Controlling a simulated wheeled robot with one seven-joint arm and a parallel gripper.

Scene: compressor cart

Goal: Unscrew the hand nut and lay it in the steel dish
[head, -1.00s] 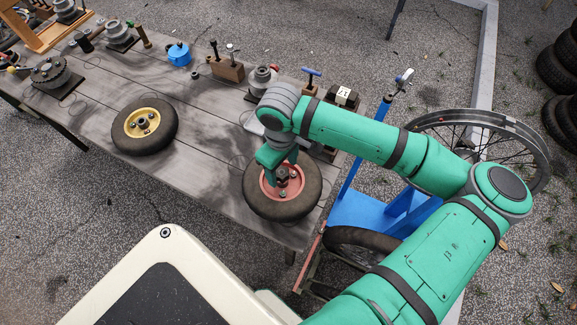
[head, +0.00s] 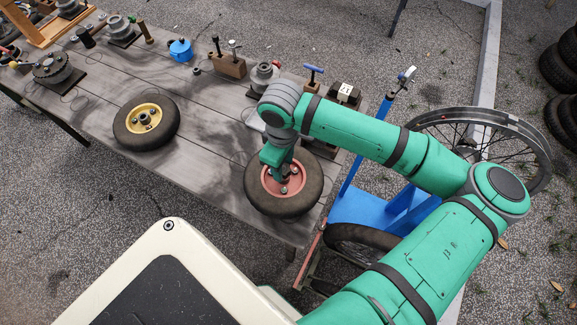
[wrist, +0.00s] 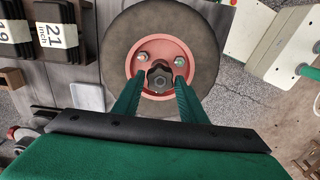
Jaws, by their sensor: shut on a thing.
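The black, lobed hand nut (wrist: 160,76) shows in the wrist view over the middle of the red hub (wrist: 134,68) of a wheel with a dark tyre (wrist: 116,42). My gripper (wrist: 161,84) is shut on the nut, with a green finger on either side. In the head view my gripper (head: 284,164) points down at this wheel (head: 310,200), which lies at the near right end of the table. I cannot tell whether the nut still touches the hub. A pale grey, rounded flat piece (wrist: 88,96) beside the wheel may be the steel dish; my arm mostly hides it in the head view.
A yellow-hubbed wheel (head: 160,138) lies to the left on the wooden table (head: 205,140). A blue pot (head: 180,50), a wooden tool block (head: 228,66) and several fittings stand along the far side. A blue stand (head: 375,208) is right of the table. Boards stay clear between the wheels.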

